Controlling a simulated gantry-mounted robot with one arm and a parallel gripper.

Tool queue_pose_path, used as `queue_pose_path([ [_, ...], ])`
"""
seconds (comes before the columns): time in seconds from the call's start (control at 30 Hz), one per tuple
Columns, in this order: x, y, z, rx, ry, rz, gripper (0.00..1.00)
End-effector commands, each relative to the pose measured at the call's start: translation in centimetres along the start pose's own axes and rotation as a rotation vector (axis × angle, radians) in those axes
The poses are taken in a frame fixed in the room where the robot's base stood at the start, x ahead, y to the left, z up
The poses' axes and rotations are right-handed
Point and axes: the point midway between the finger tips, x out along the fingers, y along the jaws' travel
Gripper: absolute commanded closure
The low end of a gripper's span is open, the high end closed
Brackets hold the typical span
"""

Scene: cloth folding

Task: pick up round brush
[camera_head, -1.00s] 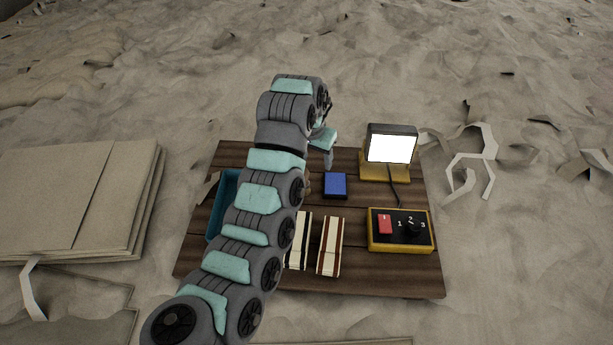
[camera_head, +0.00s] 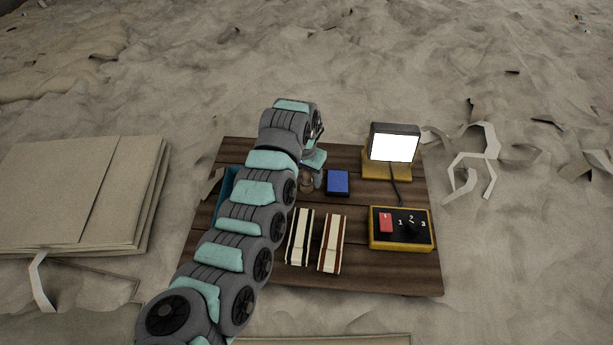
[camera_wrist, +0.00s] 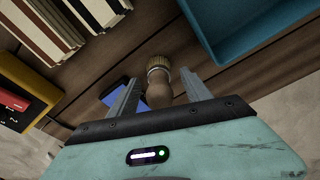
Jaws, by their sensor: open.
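The round brush (camera_wrist: 159,84) has a brown rounded handle and a pale ribbed ring at one end. In the wrist view it lies in the gap between the two fingers of my gripper (camera_wrist: 157,80), which are apart. I cannot tell whether either finger touches it. In the head view the brush (camera_head: 306,185) shows as a small brown shape on the wooden board, left of the blue block and partly hidden by my arm. My gripper (camera_head: 313,168) is just above and beside it there.
A blue block (camera_head: 338,183), two striped bundles (camera_head: 300,237), a lit lamp (camera_head: 394,148) and a yellow-edged switch box (camera_head: 401,228) share the wooden board (camera_head: 380,275). A teal tray (camera_wrist: 240,40) is close to the brush. Folded cloth (camera_head: 75,195) lies left.

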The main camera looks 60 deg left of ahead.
Motion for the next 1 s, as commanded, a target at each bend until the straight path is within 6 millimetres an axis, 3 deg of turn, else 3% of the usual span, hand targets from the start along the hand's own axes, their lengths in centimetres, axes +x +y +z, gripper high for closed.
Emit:
queue_pose_path([
  [0.2, 1.5, 0.1, 0.0, 0.001, -0.001, 0.0, 0.43],
  [0.47, 1.7, 0.1, 0.0, 0.0, 0.002, 0.0, 0.43],
  [1.0, 1.7, 0.1, -0.1, 0.0, 0.002, 0.0, 0.86],
])
